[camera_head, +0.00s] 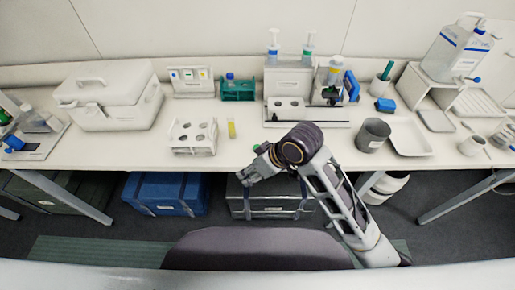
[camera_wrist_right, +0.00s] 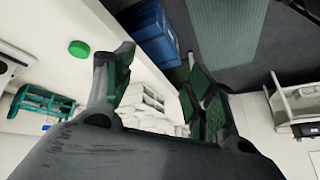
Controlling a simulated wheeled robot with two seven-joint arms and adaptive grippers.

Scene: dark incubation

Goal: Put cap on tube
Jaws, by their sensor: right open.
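A small tube with yellow contents (camera_head: 231,129) is just right of the white rack with round holes (camera_head: 194,150); its top appears uncapped. A green round cap (camera_wrist_right: 78,49) lies on the white bench top in the right wrist view. In the head view a small green spot, likely this cap (camera_head: 256,147), shows beside my right gripper. My right gripper (camera_head: 245,176) is open and empty, at the bench's front edge, in front of the tube and cap. Its green-padded fingers (camera_wrist_right: 158,88) are spread in the wrist view. My left gripper is not in view.
A green rack with a blue-capped item (camera_head: 237,90) stands behind the tube. A white cooler box (camera_head: 110,105) is at left. A grey cup (camera_head: 373,134) and a tray (camera_head: 410,138) are at right. A chair back (camera_head: 255,248) is in front.

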